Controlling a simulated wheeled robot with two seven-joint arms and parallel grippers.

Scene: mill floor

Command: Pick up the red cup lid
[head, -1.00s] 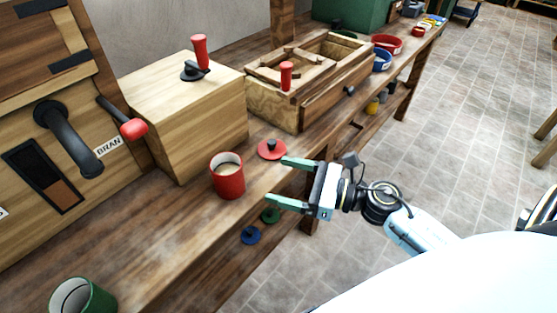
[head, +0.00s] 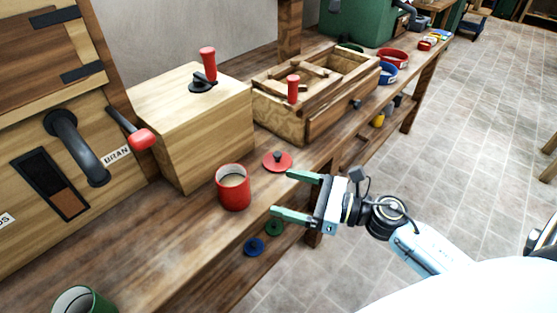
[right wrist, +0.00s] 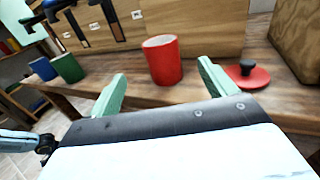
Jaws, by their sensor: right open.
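The red cup lid (head: 278,161), a flat red disc with a dark knob, lies on the wooden bench near its front edge. It also shows in the right wrist view (right wrist: 255,79), just right of the right-hand finger. A red cup (head: 233,188) with pale contents stands upright to the left of the lid; in the right wrist view the red cup (right wrist: 163,60) is between and beyond the fingers. My right gripper (head: 281,195) is open and empty, its green fingers pointing toward the bench, close to the lid and cup but apart from them.
A wooden box with a red-handled crank (head: 190,120) stands behind the cup. A wooden frame box (head: 315,100) stands beyond the lid. A green cup (head: 84,301) is at lower left. Blue (head: 254,246) and green lids (head: 274,228) lie below the bench top.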

